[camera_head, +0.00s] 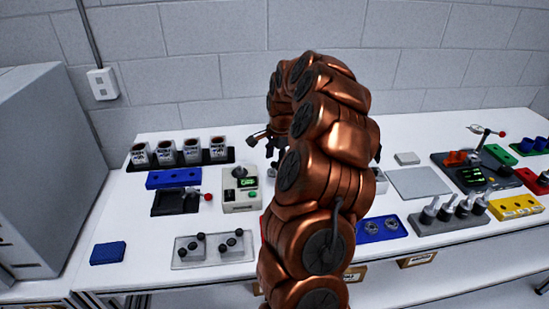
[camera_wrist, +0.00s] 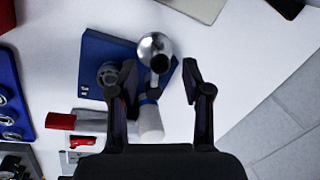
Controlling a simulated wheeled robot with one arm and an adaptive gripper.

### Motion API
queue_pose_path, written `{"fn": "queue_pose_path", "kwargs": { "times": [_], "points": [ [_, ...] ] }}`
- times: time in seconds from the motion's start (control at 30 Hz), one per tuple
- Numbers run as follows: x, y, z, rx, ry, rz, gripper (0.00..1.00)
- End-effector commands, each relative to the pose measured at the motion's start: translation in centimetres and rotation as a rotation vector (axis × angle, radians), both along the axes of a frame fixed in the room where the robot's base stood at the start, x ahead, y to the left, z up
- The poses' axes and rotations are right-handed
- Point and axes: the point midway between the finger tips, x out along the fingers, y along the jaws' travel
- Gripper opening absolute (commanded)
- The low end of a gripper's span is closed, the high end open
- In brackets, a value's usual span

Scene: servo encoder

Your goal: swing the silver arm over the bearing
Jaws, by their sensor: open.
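In the wrist view a silver arm (camera_wrist: 92,118) runs left from a pale cylinder (camera_wrist: 150,122) to a red end piece (camera_wrist: 60,121). A blue block (camera_wrist: 99,50) lies beyond it. A shiny silver rounded part (camera_wrist: 154,45) with a dark end is over the block. A grey round part (camera_wrist: 108,74), perhaps the bearing, is at the block's left side, near my left finger. My gripper (camera_wrist: 160,77) is open, its fingers spread on either side of the silver rounded part's lower end. No contact is clear. In the head view my copper arm hides this spot.
A blue tray (camera_wrist: 10,65) with round parts lies at the left in the wrist view. In the head view, a grey device (camera_head: 240,190), a blue holder (camera_head: 382,229) and a grey peg block (camera_head: 447,219) flank my arm.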

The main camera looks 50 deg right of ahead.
Motion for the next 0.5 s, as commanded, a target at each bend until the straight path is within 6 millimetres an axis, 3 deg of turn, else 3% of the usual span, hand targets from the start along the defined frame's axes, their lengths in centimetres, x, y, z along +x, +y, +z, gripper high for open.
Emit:
{"fn": "queue_pose_path", "kwargs": {
  "times": [0.37, 0.5],
  "points": [
    [0.26, -0.09, -1.26, -0.002, -0.001, 0.001, 0.49],
    [0.26, -0.07, -1.26, -0.001, -0.001, 0.001, 0.38]
  ]
}}
